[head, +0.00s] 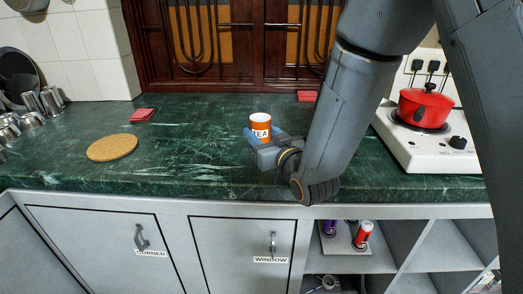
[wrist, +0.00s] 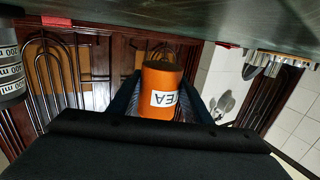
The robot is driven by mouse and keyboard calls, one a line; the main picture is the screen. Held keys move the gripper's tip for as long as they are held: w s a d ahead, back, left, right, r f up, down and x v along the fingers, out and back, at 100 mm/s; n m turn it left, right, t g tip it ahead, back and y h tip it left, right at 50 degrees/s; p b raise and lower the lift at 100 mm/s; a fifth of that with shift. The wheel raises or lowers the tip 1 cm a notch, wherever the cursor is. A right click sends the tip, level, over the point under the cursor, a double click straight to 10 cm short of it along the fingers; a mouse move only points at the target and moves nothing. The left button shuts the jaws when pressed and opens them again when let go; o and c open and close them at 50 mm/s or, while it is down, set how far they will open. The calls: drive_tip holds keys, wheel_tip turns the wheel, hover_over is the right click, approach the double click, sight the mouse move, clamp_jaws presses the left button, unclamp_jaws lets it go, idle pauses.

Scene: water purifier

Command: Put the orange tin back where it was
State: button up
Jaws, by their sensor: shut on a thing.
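The orange tin (head: 261,123), with a white band reading TEA, is in my gripper (head: 263,136) over the middle of the green counter (head: 200,165) in the head view. The gripper's blue fingers are shut on it from either side. In the wrist view, which is upside down, the orange tin (wrist: 160,78) sits between the fingers of my gripper (wrist: 160,95), with a gap between its base and the counter. The head view shows the tin upright. Its lower part is hidden by the gripper there.
A round cork mat (head: 112,148) lies at left, with a red pad (head: 142,115) behind it and another red pad (head: 307,96) at the back. Steel cups (head: 45,102) stand far left. A red pot (head: 426,106) sits on the white stove (head: 430,150) at right. Open shelves (head: 410,262) are below right.

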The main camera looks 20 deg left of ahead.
sight(281, 181)
drive_tip(key=shift+f, duration=2.5)
drive_tip(key=shift+f, duration=0.2)
drive_tip(key=o, duration=1)
drive_tip(key=shift+o, duration=0.2)
drive_tip(key=shift+r, duration=0.1)
drive_tip(key=shift+r, duration=0.15)
drive_tip(key=v, duration=1)
drive_tip(key=shift+s+d, duration=0.1)
drive_tip(key=shift+d, duration=0.05)
drive_tip(key=shift+p+v, duration=0.85)
drive_tip(key=shift+p, duration=0.05)
